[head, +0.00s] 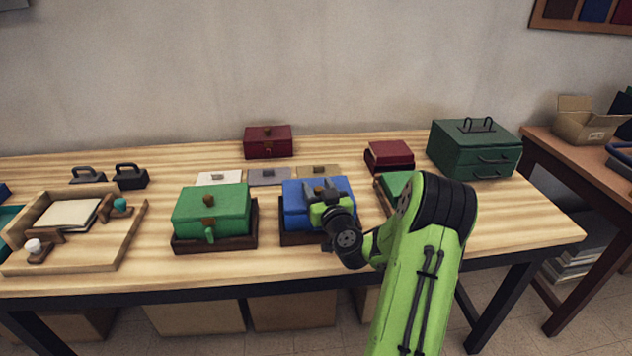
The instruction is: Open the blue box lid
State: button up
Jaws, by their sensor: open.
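The blue box (293,213) stands on a dark tray at the middle of the wooden table, with its lid down. A small brown knob (318,186) shows on top of the lid, partly behind my gripper. My gripper (319,197) is over the front right part of the blue box, close to the lid. It is open. My gripper and wrist hide the box's front right side, and I cannot tell whether the fingers touch the lid or knob.
A green box (211,213) on a dark tray (216,243) stands just left. A dark red box (268,142) is behind, a green case (474,149) at the back right. A wooden tray (121,240) lies far left. Bare table shows at the right front.

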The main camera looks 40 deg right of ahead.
jog(key=shift+s+a, duration=0.1)
jog(key=shift+s, duration=0.05)
jog(key=shift+c, duration=0.2)
grip_shut()
jog(key=shift+r, duration=0.2)
